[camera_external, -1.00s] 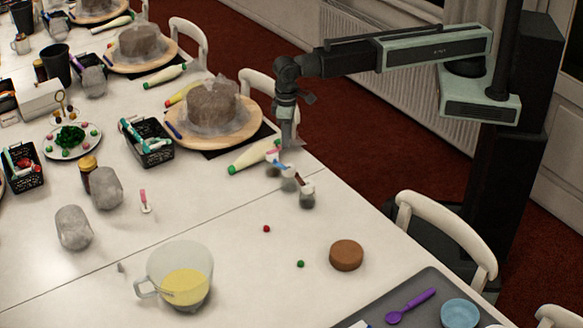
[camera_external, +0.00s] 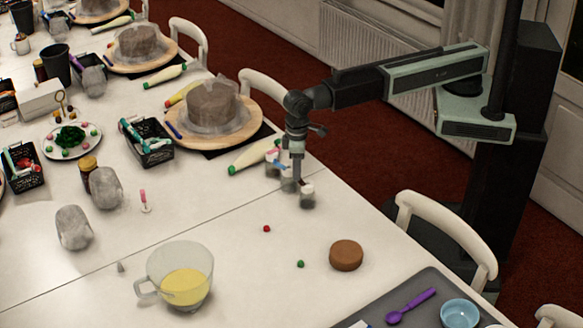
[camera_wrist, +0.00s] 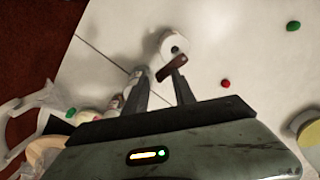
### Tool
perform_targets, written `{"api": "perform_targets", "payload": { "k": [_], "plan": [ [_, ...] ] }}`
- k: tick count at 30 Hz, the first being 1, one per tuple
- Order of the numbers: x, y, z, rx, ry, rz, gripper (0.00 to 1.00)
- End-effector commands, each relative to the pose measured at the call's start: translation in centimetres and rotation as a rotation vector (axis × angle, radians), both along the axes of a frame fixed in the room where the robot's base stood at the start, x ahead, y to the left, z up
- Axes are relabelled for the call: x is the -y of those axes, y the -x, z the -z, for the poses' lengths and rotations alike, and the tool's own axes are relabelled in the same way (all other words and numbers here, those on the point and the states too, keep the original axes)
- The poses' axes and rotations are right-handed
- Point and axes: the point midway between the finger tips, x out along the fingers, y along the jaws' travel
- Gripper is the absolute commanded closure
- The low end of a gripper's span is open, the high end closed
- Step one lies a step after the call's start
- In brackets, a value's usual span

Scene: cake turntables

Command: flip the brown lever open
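A small row of white-topped jars stands near the table's far right edge. The front jar (camera_external: 307,195) also shows in the wrist view as a white round body (camera_wrist: 172,42) with a dark opening. The brown lever (camera_wrist: 168,70) is just beyond my fingertips, close to the right finger. I cannot tell if they touch. My gripper (camera_wrist: 160,72) is open, with bare tabletop between its fingers. In the external view my gripper (camera_external: 298,182) points down beside the front jar and partly hides the jars behind it.
A jar with a blue part (camera_external: 271,155) stands behind, near a rolling pin (camera_external: 250,157). A red ball (camera_external: 267,229), a green ball (camera_external: 300,264) and a brown disc (camera_external: 346,255) lie in front. The table between is clear.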

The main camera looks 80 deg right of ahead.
Motion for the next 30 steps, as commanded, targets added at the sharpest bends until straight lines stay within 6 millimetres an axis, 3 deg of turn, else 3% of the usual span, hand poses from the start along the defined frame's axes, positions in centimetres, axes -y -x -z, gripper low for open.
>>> {"api": "perform_targets", "payload": {
  "k": [6,9,10,16,24,30],
  "plan": [
    [0.02,-0.01,-0.05,0.0,0.0,0.0,0.68],
    [0.02,-0.01,-0.06,0.0,0.0,0.0,0.96],
    [0.02,-0.01,-0.05,0.0,0.0,0.0,1.0],
    [-0.07,-0.11,-0.05,0.0,0.0,-0.019,1.0],
    [-0.83,-0.88,-0.04,0.0,0.0,-0.25,1.0],
    [-0.84,-0.86,-0.04,0.0,0.0,-0.267,1.0]
  ]
}}
